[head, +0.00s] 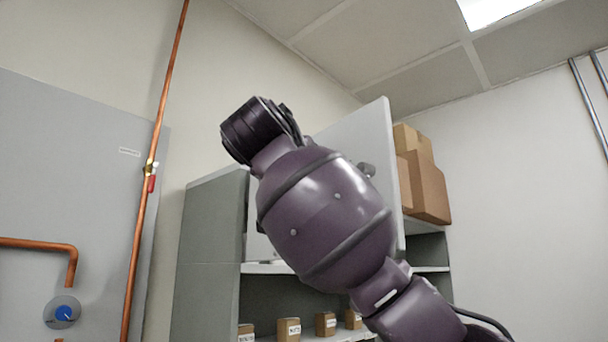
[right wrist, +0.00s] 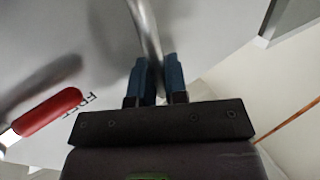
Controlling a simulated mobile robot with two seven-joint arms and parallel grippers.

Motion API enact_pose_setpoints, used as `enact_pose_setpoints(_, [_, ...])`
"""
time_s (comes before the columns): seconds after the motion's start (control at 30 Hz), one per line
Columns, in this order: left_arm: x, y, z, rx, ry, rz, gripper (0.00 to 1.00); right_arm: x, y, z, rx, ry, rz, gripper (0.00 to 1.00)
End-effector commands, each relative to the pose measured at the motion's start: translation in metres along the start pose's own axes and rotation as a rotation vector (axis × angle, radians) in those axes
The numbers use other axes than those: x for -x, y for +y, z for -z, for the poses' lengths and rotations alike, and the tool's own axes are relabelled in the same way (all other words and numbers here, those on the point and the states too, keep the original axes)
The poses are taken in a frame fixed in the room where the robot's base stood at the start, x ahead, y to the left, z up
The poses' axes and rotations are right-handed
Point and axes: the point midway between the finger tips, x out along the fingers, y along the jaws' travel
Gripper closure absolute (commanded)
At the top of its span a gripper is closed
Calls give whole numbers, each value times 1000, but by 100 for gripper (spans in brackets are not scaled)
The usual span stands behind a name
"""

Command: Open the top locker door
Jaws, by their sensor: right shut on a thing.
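The top locker door (head: 372,130) is a pale grey panel on the upper part of the locker (head: 208,235). It stands swung out at an angle, its right edge away from the shelves. My right arm covers much of it in the head view, and my right gripper cannot be made out there. In the right wrist view my right gripper (right wrist: 154,80) is shut on a metal bar handle (right wrist: 145,25), between its blue fingers. The door face (right wrist: 70,50) lies behind, with "FREE" lettering and a red-gripped lever (right wrist: 48,112) at left. My left gripper is not in view.
Cardboard boxes (head: 428,185) are stacked behind the door's right edge. Small labelled boxes (head: 288,329) stand on a lower open shelf. A copper pipe (head: 150,150) and a grey panel with a blue knob (head: 64,313) are at left.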

Motion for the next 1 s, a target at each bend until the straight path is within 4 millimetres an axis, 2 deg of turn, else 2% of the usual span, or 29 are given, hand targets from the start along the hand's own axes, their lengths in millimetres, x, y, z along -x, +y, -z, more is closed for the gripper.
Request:
enact_pose_setpoints(0.03, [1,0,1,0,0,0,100,4,-1,8,-1,18,4,100])
enact_pose_setpoints(0.73, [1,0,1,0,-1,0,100,4,-2,8,-2,18,-8,100])
enact_pose_setpoints(0.77, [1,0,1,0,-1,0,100,4,-2,8,-2,18,-9,83])
enact_pose_setpoints(0.87, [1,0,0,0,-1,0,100,4,-2,8,-3,19,-9,68])
enact_pose_setpoints(0.9, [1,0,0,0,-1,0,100,4,-2,8,-3,19,-9,64])
enact_pose_setpoints(1.0, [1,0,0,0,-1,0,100,4,-1,8,-4,19,-10,64])
